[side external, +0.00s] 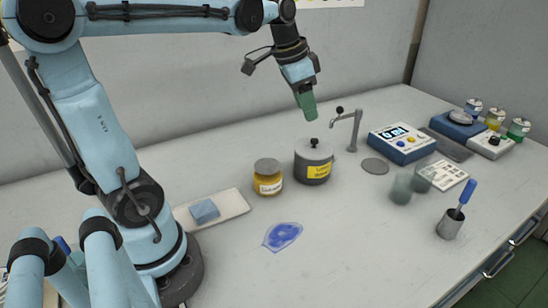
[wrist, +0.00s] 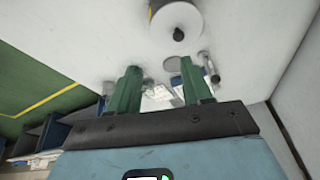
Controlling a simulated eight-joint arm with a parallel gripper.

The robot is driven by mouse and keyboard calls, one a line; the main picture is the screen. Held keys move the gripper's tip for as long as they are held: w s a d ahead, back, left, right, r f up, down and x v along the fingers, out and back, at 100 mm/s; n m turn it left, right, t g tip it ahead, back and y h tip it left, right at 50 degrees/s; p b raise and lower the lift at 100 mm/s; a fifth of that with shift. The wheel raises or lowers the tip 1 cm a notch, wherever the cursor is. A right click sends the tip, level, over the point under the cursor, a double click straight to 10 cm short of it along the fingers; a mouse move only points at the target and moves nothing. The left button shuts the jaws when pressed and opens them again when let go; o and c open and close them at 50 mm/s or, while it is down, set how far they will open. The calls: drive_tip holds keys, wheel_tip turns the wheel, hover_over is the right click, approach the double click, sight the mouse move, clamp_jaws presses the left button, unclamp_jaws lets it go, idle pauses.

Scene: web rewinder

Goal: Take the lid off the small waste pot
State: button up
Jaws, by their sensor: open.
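The small waste pot (side external: 314,171) is a grey metal pot with a yellow label, standing upright on the bench. Its grey lid (side external: 313,150) sits on top and has a black knob (side external: 314,142). In the wrist view the lid (wrist: 176,20) and its knob (wrist: 178,34) show at the top edge, beyond the fingertips. My gripper (side external: 307,108) has green fingers and hangs above the pot, clear of the knob. In the wrist view the fingers of my gripper (wrist: 159,70) are apart with nothing held between them.
A yellow-labelled jar (side external: 268,178) stands left of the pot. A metal post with an arm (side external: 354,130) and a flat grey disc (side external: 375,166) are to its right. A blue patch (side external: 283,236) lies in front.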

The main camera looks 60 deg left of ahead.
sight(314, 139)
drive_tip(key=w+a+m+g, duration=0.1)
drive_tip(key=w+a, duration=0.1)
drive_tip(key=a, duration=0.2)
drive_tip(key=shift+h, duration=0.3)
drive_tip(key=shift+x, duration=5.75)
drive_tip(key=shift+w, duration=0.15)
drive_tip(key=shift+r, duration=0.1)
clamp_jaws()
